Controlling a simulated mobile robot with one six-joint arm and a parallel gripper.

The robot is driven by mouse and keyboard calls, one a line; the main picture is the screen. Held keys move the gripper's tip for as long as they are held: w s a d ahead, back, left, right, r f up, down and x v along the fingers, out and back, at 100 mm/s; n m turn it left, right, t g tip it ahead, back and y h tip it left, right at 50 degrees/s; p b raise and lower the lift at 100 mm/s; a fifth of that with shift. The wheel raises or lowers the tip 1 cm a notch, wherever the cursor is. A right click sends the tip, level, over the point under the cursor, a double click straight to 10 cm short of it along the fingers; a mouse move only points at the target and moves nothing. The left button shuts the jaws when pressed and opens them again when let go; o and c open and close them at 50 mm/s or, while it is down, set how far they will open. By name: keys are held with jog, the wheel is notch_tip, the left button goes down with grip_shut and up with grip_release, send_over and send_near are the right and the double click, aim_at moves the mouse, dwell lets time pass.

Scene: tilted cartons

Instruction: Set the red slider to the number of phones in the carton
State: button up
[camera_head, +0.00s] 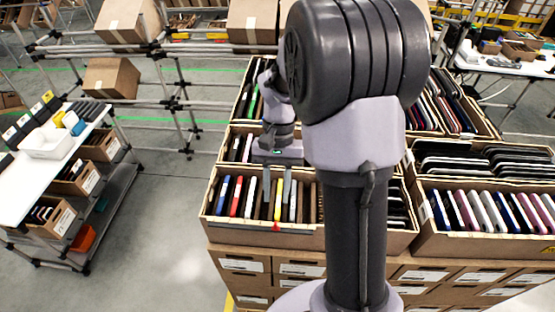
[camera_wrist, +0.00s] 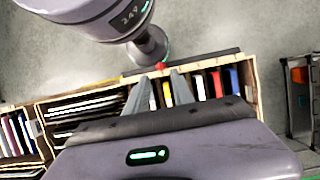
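The carton (camera_head: 250,232) in the front row, at the centre of the head view, holds several upright phones, including a blue, a red (camera_head: 236,197), a white and a yellow one (camera_head: 278,200). My arm hides part of its right side. The small red slider (camera_head: 276,227) sits on the carton's near rim; it also shows in the wrist view (camera_wrist: 160,66). My gripper (camera_head: 276,181) is above the carton, fingers pointing down, behind the slider in the head view. In the wrist view its two fingers (camera_wrist: 161,82) are apart, with the slider showing just beyond the gap. It appears to hold nothing.
Other cartons of phones and devices stand behind and to the right (camera_head: 480,235), close around my arm. A white table (camera_head: 30,185) with bins is at left. Grey floor (camera_head: 170,215) lies free between the table and the cartons.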

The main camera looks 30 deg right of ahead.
jog(key=p+v, duration=0.1)
jog(key=v, duration=0.8)
jog(key=shift+r+p, duration=0.2)
jog(key=shift+p, duration=0.15)
jog(key=shift+w, duration=0.1)
jog(key=s+a+f+n+t+b, duration=0.1)
jog(key=s+a+f+t+b, duration=0.3)
jog(key=f+b, duration=0.5)
jog(key=s+a+f+n+t+b, duration=0.1)
jog(key=s+a+f+t+b, duration=0.4)
jog(key=b, duration=1.1)
jog(key=s+a+f, duration=0.3)
jog(key=s+a, duration=0.1)
jog(key=a, duration=0.1)
jog(key=shift+s+a+f+n+h, duration=0.25)
jog(key=shift+a+f+n+h, duration=0.05)
jog(key=shift+a+f+n, duration=0.1)
